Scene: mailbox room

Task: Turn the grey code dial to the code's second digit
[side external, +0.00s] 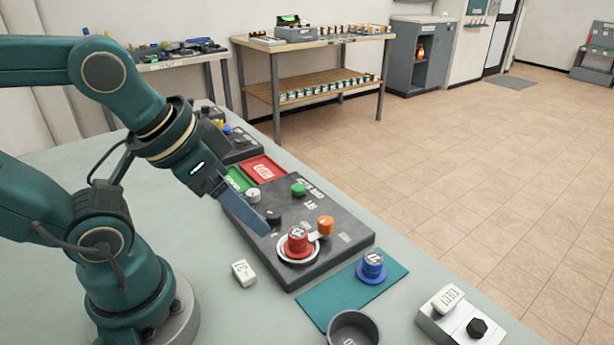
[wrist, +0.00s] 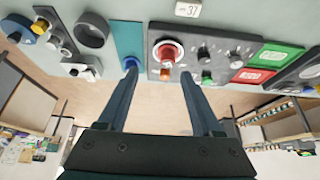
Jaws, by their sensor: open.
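My gripper (side external: 258,224) hangs over the dark control panel (side external: 345,245); in the wrist view its two fingers (wrist: 158,70) are spread apart with nothing between them. A black knob (side external: 273,217) stands close by the fingertips. A red knob (side external: 297,241) sits in a pale ring at the panel's near end. A white tag (wrist: 187,8) beside the panel reads 37.
Orange (side external: 326,226) and green (side external: 298,189) knobs stand on the panel. A blue knob (side external: 373,263) is on a teal mat (side external: 330,305). A grey cup (side external: 353,325) and a pale box (side external: 430,320) stand at front right. A red card (side external: 263,169) lies at the panel's far end.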

